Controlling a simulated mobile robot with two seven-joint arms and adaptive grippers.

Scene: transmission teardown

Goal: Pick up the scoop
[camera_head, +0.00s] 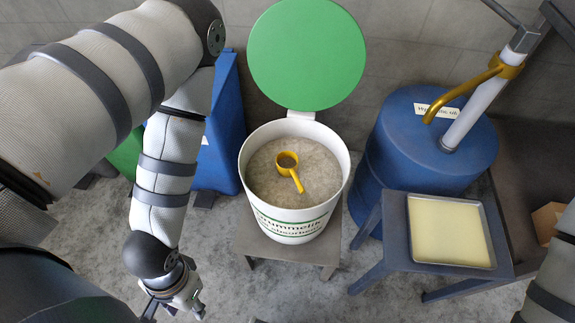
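The yellow scoop (289,168) lies on the grey granular material inside a white bucket (247,205), its handle pointing down and to the right. The bucket's green round lid (306,54) stands open behind it. My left gripper (180,309) is low at the bottom left, in front of the bucket and to its left, apart from the scoop. It is small and partly cut off by the frame edge, and its fingers are hard to make out. Part of my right arm shows at the lower right edge; its gripper is out of view.
The bucket stands on a small grey stool (270,247). To the right are a blue drum (423,140) with a yellow-spouted pump (463,92) and a blue stand with a pale yellow tray (447,267). A blue bin (222,135) stands left. The space above the bucket is clear.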

